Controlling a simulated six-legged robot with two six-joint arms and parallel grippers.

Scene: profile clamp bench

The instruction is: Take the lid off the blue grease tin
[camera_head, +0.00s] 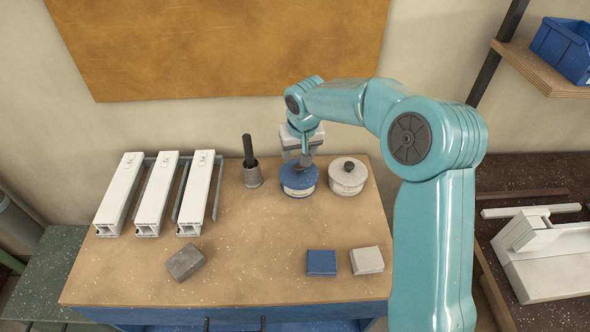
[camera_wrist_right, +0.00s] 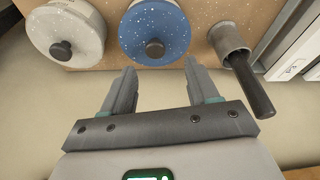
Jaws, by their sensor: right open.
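The blue grease tin (camera_head: 298,185) stands upright at the back of the bench, with a blue lid (camera_head: 311,178) on it. In the right wrist view the blue lid (camera_wrist_right: 166,30) shows with its dark round knob (camera_wrist_right: 155,48). My right gripper (camera_head: 303,160) is at the tin's lid in the head view and hides part of it. In the right wrist view my right gripper (camera_wrist_right: 158,75) is open, its two fingers pointing toward the lid with the knob between and beyond their tips. Whether the fingers touch the knob cannot be told. My left gripper is not in view.
A white tin (camera_head: 347,178) with a dark knob stands close right of the blue tin. A metal cup (camera_head: 252,177) with a dark handle stands close left. White profiles (camera_head: 160,195) lie farther left. Blue (camera_head: 321,262), white (camera_head: 367,260) and grey (camera_head: 185,262) blocks lie in front. The bench middle is clear.

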